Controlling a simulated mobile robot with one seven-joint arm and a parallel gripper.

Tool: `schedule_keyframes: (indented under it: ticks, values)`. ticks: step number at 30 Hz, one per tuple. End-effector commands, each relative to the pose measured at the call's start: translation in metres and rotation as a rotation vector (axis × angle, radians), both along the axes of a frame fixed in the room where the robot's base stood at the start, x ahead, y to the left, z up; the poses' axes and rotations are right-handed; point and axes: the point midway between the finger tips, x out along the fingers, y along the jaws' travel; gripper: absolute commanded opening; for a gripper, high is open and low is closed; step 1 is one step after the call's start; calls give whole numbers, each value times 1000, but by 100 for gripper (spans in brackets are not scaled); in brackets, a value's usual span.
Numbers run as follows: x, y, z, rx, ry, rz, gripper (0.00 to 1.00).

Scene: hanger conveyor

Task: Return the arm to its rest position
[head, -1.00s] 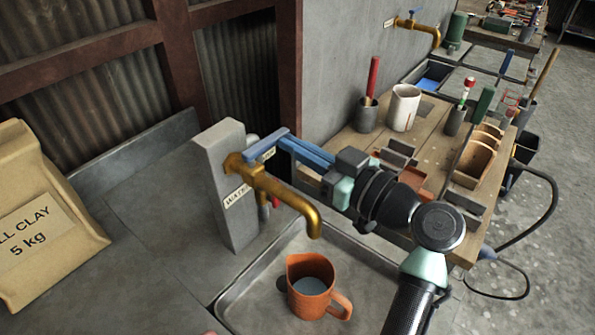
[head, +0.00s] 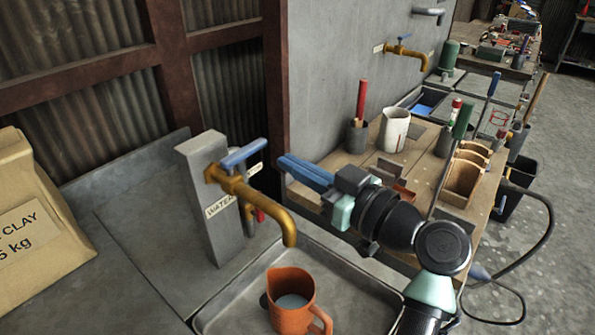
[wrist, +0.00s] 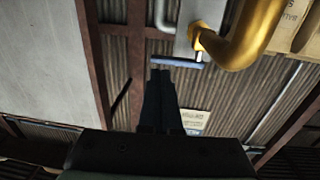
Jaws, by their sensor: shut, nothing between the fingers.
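My gripper (head: 284,163) has blue fingers and is shut with nothing between them. In the head view it is just right of the brass water tap (head: 258,200), apart from the tap's blue lever handle (head: 243,154). In the wrist view the shut fingers (wrist: 160,72) point toward the blue handle (wrist: 177,63), with the brass spout (wrist: 250,36) to the right. An orange jug (head: 291,300) stands upright in the metal sink tray below the spout, with pale liquid inside.
The grey sink tray (head: 225,312) lies below my arm. A wooden bench (head: 338,160) at right holds a white cup (head: 395,130), a red-handled tool in a pot and wooden holders. A clay bag (head: 35,215) stands at left. Open floor lies at far right.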

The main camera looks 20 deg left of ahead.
Motion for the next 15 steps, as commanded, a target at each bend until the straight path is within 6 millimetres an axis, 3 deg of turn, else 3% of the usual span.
schedule_keyframes:
  ticks: [1, 6, 15]
  values:
    - [-5, -18, -2, 2, -2, -10, 0]
    - [-20, -55, -2, 2, -1, -9, 0]
    - [-34, -89, 0, 1, 0, -6, 0]
